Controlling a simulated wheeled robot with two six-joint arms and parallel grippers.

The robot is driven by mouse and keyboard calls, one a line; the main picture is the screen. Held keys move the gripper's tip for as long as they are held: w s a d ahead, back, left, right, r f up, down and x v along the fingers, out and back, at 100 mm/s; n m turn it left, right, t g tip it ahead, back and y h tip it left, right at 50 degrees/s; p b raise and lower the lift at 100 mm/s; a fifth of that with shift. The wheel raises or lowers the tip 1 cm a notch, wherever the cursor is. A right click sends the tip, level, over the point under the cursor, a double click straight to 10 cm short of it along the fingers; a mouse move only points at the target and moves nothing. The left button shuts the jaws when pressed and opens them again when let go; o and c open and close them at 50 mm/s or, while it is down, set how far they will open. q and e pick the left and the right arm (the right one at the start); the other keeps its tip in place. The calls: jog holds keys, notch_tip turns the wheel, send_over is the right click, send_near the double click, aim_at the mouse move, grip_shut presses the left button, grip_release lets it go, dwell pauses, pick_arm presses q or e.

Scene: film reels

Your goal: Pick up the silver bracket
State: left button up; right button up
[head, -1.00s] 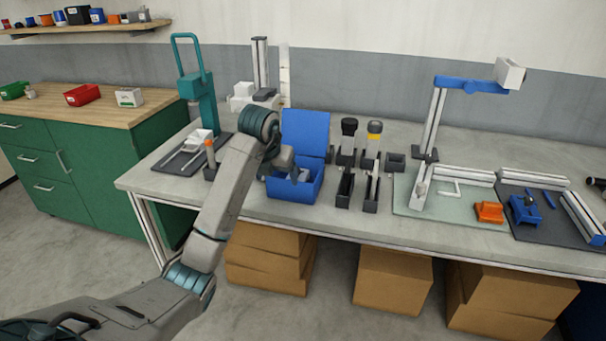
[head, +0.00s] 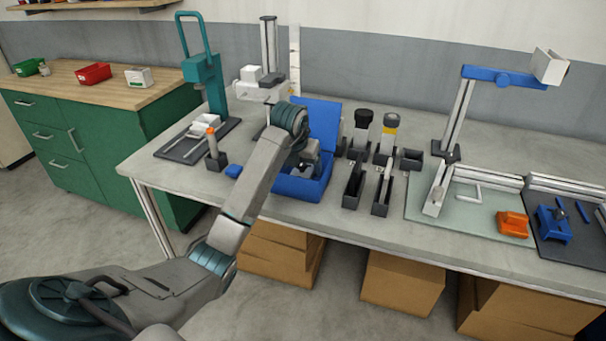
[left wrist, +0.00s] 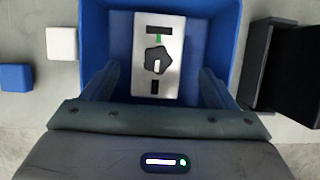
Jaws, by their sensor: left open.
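A silver plate-like piece (left wrist: 158,50) with black slots and a dark five-sided part on its face lies inside the open blue box (left wrist: 238,20) in the left wrist view; it looks like the silver bracket. In the head view, the blue box (head: 290,189) stands near the bench's front edge with its lid up, and my arm hides much of its inside. My left gripper (head: 306,164) points down at the box. In the left wrist view, its open fingers (left wrist: 158,75) are on either side of the piece's lower part, with gaps on both sides. My right gripper is not in view.
Two black holders (head: 353,185) stand just right of the box. A post with an orange top (head: 213,148) and a small blue block (head: 234,171) are left of it. The raised lid (head: 325,118) is behind. A glass mat (head: 480,222) lies farther right.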

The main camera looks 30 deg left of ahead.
aim_at(301, 170)
pick_arm(q)
jog(key=x, duration=0.2)
jog(key=p+x, duration=0.1)
jog(key=x, duration=0.1)
jog(key=shift+a, duration=0.25)
jog(key=shift+w+f, duration=0.2)
jog(key=shift+f, duration=0.1)
jog(key=shift+r, duration=0.1)
jog(key=c, duration=1.3)
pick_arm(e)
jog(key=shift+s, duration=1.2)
